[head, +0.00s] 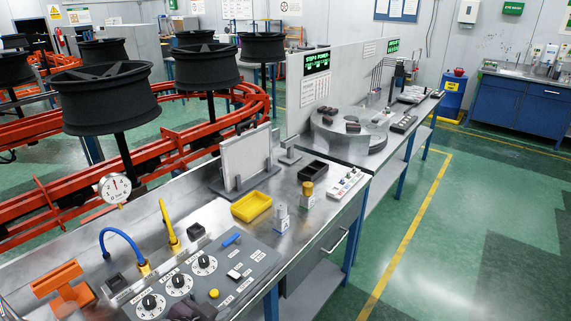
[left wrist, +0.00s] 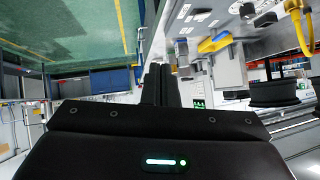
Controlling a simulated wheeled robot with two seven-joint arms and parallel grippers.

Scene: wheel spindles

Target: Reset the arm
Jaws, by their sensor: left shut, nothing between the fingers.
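My left gripper (left wrist: 158,72) shows in the left wrist view with its two dark fingers together and nothing between them. It points out over the room, apart from the bench and the floor. In the head view I cannot make it out clearly; a small dark shape at the bottom edge may be part of it. My right gripper is in neither view. Black wheels (head: 105,97) stand on upright spindles along the orange conveyor (head: 60,217) at the left; one wheel also shows in the left wrist view (left wrist: 273,94).
A metal workbench (head: 290,222) holds a control panel (head: 205,285), a yellow tray (head: 251,206), a grey upright plate (head: 246,160) and an orange holder (head: 62,285). A second bench with a round grey fixture (head: 352,140) stands beyond. The green floor (head: 470,230) at the right is clear.

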